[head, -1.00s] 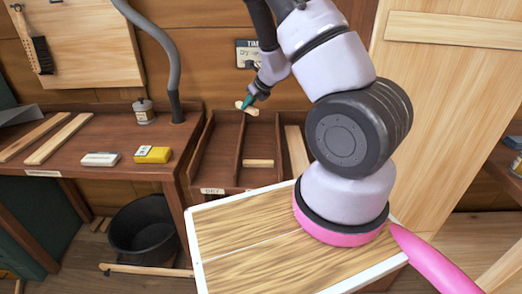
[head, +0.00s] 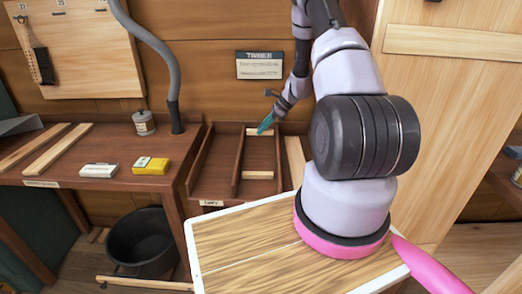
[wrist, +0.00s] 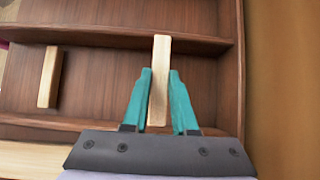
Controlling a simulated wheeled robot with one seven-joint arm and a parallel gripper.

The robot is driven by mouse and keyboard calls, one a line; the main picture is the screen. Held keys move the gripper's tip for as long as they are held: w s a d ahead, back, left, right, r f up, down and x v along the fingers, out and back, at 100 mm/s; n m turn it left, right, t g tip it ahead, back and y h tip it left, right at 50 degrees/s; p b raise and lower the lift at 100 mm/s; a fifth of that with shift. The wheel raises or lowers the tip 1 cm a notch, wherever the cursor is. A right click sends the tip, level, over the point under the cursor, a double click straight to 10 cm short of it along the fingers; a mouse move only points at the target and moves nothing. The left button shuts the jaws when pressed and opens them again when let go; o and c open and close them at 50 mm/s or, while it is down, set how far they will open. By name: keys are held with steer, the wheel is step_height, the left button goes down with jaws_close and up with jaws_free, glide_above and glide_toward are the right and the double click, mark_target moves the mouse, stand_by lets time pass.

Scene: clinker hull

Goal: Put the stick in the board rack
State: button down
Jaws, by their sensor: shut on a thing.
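A short pale stick (wrist: 160,75) is held between the teal fingertips of my gripper (wrist: 157,100) in the wrist view. In the head view my gripper (head: 266,125) is over the back of the dark wooden board rack (head: 218,165), and the held stick (head: 258,131) shows there, partly hidden by the fingers. The rack has long compartments with dividers; its floor and walls also show in the wrist view (wrist: 105,85). The stick is above the right-hand compartment; I cannot tell whether it touches the rack.
Another short stick (head: 257,175) lies in the rack, and a longer board (head: 297,160) lies at its right. A bench (head: 110,150) at left holds boards, a tin and two small blocks. A black bucket (head: 142,245) stands below. A white-edged wooden top (head: 240,250) is in front.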

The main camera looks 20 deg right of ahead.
steer(key=shift+f, duration=3.3)
steer(key=shift+f, duration=0.1)
steer(key=c, duration=0.7)
jaws_free()
